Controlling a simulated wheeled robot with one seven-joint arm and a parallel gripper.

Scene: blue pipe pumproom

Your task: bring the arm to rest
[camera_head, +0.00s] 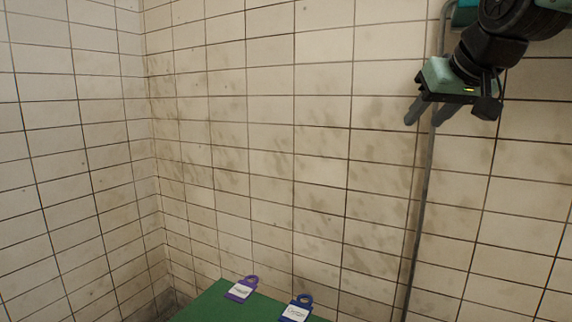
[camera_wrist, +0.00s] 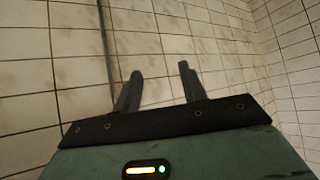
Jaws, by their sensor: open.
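My gripper (camera_head: 428,112) hangs at the upper right in the head view, raised well above the green surface and in front of the tiled wall. Its two dark fingers point down and are apart, with nothing between them. The upper part of my arm is cut off by the picture's edge.
A green surface (camera_head: 208,306) is at the bottom, with a purple tagged padlock (camera_head: 242,289) and a blue tagged padlock (camera_head: 297,309) on it. A thin grey pipe (camera_head: 419,215) runs down the wall behind my gripper. The space left of my gripper is clear.

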